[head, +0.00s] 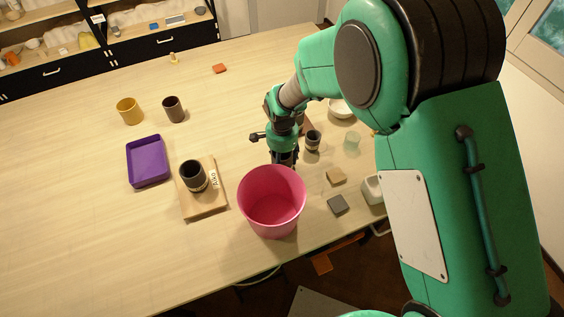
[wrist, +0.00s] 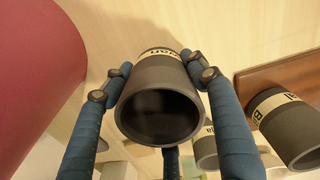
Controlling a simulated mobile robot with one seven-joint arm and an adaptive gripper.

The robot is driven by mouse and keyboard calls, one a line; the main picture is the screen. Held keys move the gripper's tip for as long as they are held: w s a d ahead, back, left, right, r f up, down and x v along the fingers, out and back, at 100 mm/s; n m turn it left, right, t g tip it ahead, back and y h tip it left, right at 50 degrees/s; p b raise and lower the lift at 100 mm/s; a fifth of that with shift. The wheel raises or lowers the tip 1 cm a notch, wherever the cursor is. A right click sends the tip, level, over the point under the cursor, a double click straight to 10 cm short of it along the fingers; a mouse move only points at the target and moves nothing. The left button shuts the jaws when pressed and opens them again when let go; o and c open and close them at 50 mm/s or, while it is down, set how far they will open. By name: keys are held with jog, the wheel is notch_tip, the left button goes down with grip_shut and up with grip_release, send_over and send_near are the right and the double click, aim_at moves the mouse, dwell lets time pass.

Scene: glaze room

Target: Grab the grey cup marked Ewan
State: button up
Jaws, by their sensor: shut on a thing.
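In the wrist view a dark grey cup (wrist: 160,112) sits between the blue fingers of my gripper (wrist: 157,82), which is shut on it. Its open mouth faces the camera. A pale label band with dark letters, partly covered by a finger, runs around its far part; the letters look like the end of "Ewan", but I cannot read the whole name. In the head view my gripper (head: 284,158) is just behind the pink bucket (head: 272,205), and the held cup is hidden there.
Another labelled grey cup (wrist: 288,128) and a smaller-looking one (wrist: 205,150) stand right in the wrist view. In the head view a dark cup (head: 313,141) is close right of my gripper. A dark cup (head: 193,178) stands on a wooden board (head: 203,208), near a purple tray (head: 148,183).

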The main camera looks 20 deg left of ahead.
notch_tip(320, 180, up, 10)
jog(key=shift+p, duration=0.4)
dwell(0.6)
